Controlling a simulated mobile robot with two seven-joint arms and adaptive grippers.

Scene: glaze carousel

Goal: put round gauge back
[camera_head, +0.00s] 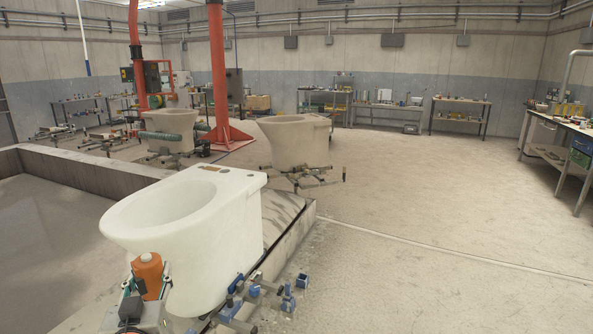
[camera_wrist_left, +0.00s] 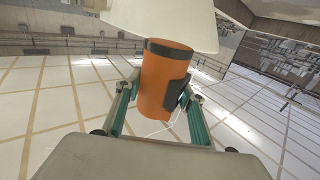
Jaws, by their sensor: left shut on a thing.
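My left gripper (camera_head: 146,289) is at the lower left of the head view, in front of the near white toilet bowl (camera_head: 205,235). It is shut on an orange cylinder (camera_head: 149,272), which looks like the round gauge. In the left wrist view, the orange cylinder (camera_wrist_left: 163,85) has a dark band at its far end and a dark block on its side. The teal fingers of the left gripper (camera_wrist_left: 158,103) stand on either side of it. The bowl (camera_wrist_left: 165,20) shows just beyond the cylinder; whether they touch I cannot tell. My right gripper is not in view.
The near bowl rests on a support with blue clamps (camera_head: 240,298) close by at its lower right. Other bowls stand behind, one on a metal stand (camera_head: 297,142). A low-walled basin (camera_head: 75,170) lies left. Benches line the back wall; the right floor (camera_head: 450,210) is clear.

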